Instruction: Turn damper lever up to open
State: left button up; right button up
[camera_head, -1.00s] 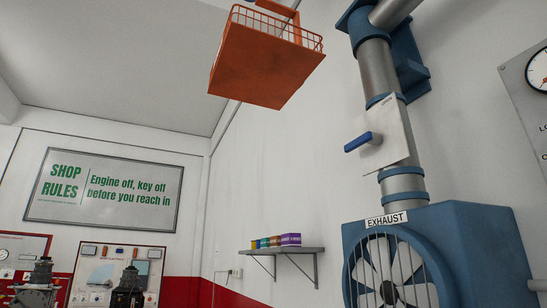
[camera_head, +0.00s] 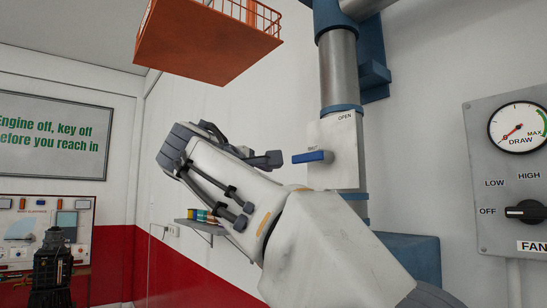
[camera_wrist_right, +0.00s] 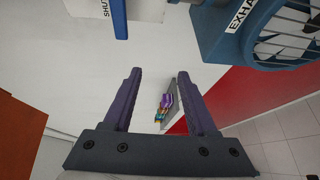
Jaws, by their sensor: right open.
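The damper lever (camera_head: 312,156) is a blue handle on a white plate (camera_head: 340,135) on the exhaust duct. It points left, roughly level, with "OPEN" printed at the plate's top right. My right gripper (camera_head: 242,146) is just left of the lever's free end, apart from it. In the right wrist view the gripper (camera_wrist_right: 158,76) is open and empty. The blue lever (camera_wrist_right: 119,18) shows at the top edge there, beyond the left finger and beside a "SHUT" label (camera_wrist_right: 106,8). My left gripper is not in view.
An orange basket (camera_head: 205,45) hangs at the upper left. A wall shelf (camera_head: 205,226) with small coloured boxes is partly behind my right arm. A fan panel (camera_head: 505,180) with gauge and knob is at the right. The blue exhaust fan (camera_wrist_right: 235,35) shows in the wrist view.

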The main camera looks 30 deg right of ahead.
jog(key=m+g+h+p, duration=0.1)
jog(key=h, duration=0.1)
send_near(300, 159)
jog(key=p+x, duration=0.1)
jog(key=x, duration=0.2)
jog(key=p+x, duration=0.1)
jog(key=x, duration=0.2)
jog(key=p+x, duration=0.2)
jog(key=x, duration=0.1)
jog(key=shift+w+d+r, duration=0.1)
jog(key=shift+d+r, duration=0.05)
jog(key=shift+r, duration=0.1)
jog(key=shift+w+d+f+p, duration=0.15)
jog(key=shift+w+d+p, duration=0.2)
jog(key=shift+d, duration=0.3)
pick_arm(q)
notch_tip(300, 159, up, 6)
jog(key=shift+r, duration=0.2)
pick_arm(e)
grip_shut()
jog(key=shift+f, duration=0.1)
